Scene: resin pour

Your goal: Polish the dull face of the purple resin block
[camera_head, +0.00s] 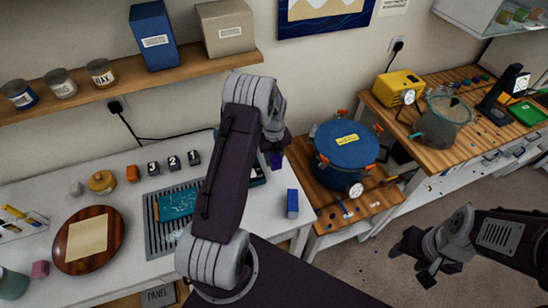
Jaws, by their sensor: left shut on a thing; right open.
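The purple resin block (276,160) shows as a small dark purple shape at the tip of my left gripper (273,147). The gripper is shut on it, above the back right of the white table. My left arm hides part of the gripper and the table below, and I cannot tell which face of the block is dull. My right gripper (426,265) is open and empty, low over the floor at the right.
The white table (125,215) holds a grey ribbed tray (165,240) with a teal piece (178,204), numbered dark blocks (174,163), a round brown board (72,246) and a blue block (292,203). A blue pot (346,143) stands on the wooden bench.

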